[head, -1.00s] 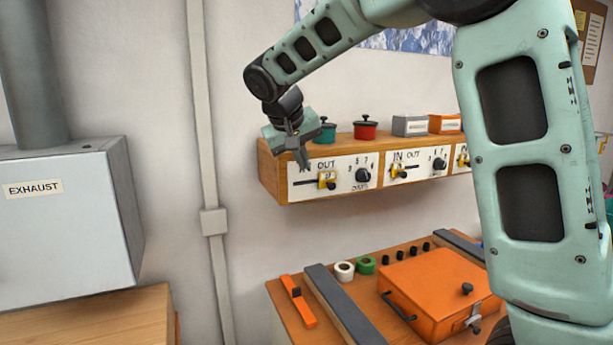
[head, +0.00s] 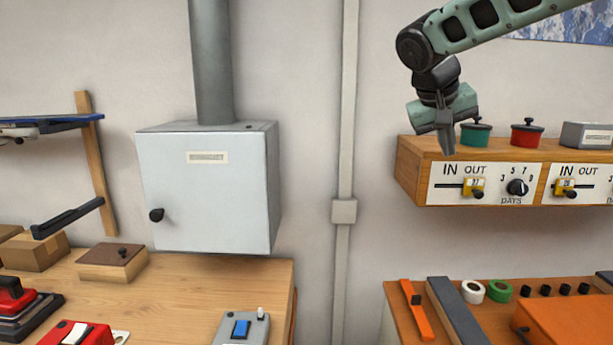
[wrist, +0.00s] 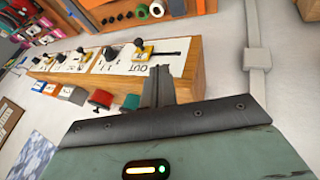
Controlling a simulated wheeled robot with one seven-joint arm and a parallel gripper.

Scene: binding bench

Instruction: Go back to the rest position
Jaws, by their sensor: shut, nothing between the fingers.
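My gripper (head: 447,140) hangs from my raised arm at the upper right of the head view, fingers pointing down. It is shut and holds nothing. It is in front of the left end of the wooden wall shelf (head: 408,170) with IN/OUT panels. The shut fingers also show in the wrist view (wrist: 158,85), with the shelf (wrist: 187,72) close behind them. I cannot tell the exact gap between fingers and shelf. The first panel's yellow slider (head: 474,187) stands toward OUT, to the right of the fingers.
Green (head: 475,134) and red (head: 525,134) pots and a grey box (head: 587,135) stand on the shelf. A grey exhaust cabinet (head: 205,190) hangs at left above a wooden bench (head: 180,295). An orange bar (head: 417,310) lies on the right bench.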

